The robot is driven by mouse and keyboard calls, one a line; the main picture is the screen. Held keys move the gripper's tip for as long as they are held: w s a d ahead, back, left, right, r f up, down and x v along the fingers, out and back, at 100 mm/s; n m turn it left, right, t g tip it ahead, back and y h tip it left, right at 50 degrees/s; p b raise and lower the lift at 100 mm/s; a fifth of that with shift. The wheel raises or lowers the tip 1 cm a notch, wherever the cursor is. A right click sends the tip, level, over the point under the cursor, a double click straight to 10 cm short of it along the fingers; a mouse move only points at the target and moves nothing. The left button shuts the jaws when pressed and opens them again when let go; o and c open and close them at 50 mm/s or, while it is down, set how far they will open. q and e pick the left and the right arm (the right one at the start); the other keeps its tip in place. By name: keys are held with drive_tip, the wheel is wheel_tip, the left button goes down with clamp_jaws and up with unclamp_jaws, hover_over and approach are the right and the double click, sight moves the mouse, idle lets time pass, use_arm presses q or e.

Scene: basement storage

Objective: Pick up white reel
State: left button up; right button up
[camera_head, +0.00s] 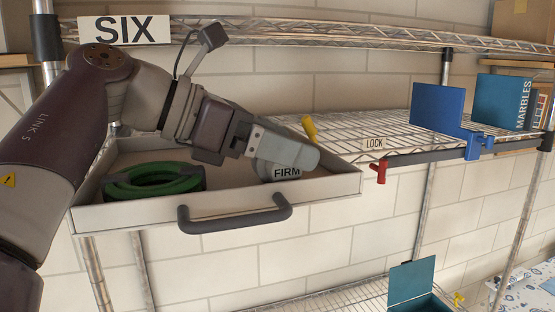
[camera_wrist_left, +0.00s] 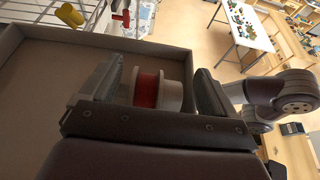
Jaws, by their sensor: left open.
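The white reel (camera_wrist_left: 176,97), with a red band around its middle, sits in the open drawer (camera_head: 235,213). In the left wrist view it lies between the two fingers of my left gripper (camera_wrist_left: 155,70), which is open, with a gap beside the right finger. In the head view my left gripper (camera_head: 287,150) is over the right part of the drawer. There its finger hides most of the reel, and a pale rounded part (camera_head: 264,169) shows below it beside a FIRM label (camera_head: 286,172). My right gripper is out of view.
A green coil (camera_head: 150,182) lies in the drawer's left part. The drawer has a grey front handle (camera_head: 235,217). A yellow peg (camera_head: 309,128) stands behind the gripper. To the right are a red LOCK lever (camera_head: 379,171) and a blue plate (camera_head: 438,108) on the wire shelf.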

use_arm(q)
drive_tip(key=shift+a, duration=0.15)
drive_tip(key=c, duration=1)
drive_tip(key=shift+d, duration=0.3)
drive_tip(key=shift+c, duration=0.2)
drive_tip(key=shift+a, duration=0.1)
